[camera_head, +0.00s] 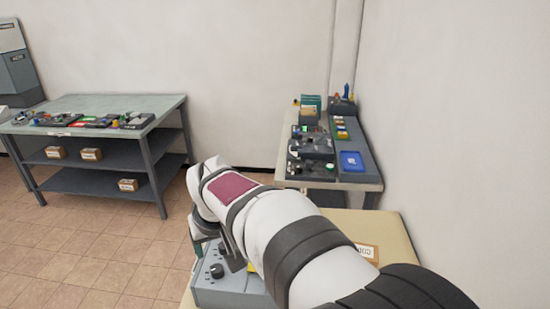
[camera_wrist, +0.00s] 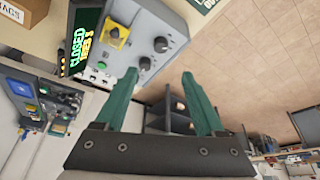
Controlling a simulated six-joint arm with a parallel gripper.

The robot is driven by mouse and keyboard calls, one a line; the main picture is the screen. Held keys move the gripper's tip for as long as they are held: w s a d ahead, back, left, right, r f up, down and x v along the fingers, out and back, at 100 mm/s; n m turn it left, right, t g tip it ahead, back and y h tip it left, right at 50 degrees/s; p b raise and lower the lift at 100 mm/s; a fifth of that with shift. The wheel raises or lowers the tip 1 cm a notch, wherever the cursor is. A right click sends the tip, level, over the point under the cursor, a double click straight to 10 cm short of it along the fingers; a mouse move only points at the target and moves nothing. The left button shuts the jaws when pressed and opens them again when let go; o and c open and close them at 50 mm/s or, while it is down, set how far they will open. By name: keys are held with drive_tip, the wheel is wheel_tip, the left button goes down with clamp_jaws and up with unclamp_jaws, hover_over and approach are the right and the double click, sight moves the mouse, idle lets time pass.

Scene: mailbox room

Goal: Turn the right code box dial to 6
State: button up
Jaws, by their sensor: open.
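The grey code box (camera_wrist: 155,25) is at the top of the wrist view, with two dark dials on its face, a larger dial (camera_wrist: 161,44) and a smaller dial (camera_wrist: 145,63). I cannot tell which is the right dial, and their settings are too small to read. A display (camera_wrist: 85,45) beside the box shows green letters, seemingly "CLOSED NEED 3". My gripper (camera_wrist: 157,75) has its two green fingers apart and nothing between them. Its tips are near the dials, not around either. In the head view the code box (camera_head: 225,288) is partly hidden by my arm.
A yellow part (camera_wrist: 117,36) sits on the box beside the dials. A cardboard box (camera_head: 367,251) lies on the same table. Behind it a side table (camera_head: 372,185) carries trays and devices against the wall. A workbench (camera_head: 110,103) stands at left, with open floor between.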

sight(217, 269)
drive_tip(key=x, duration=1.5)
drive_tip(key=shift+w+a+f, duration=0.2)
drive_tip(key=shift+a+f, duration=0.05)
drive_tip(key=shift+f, duration=0.05)
clamp_jaws()
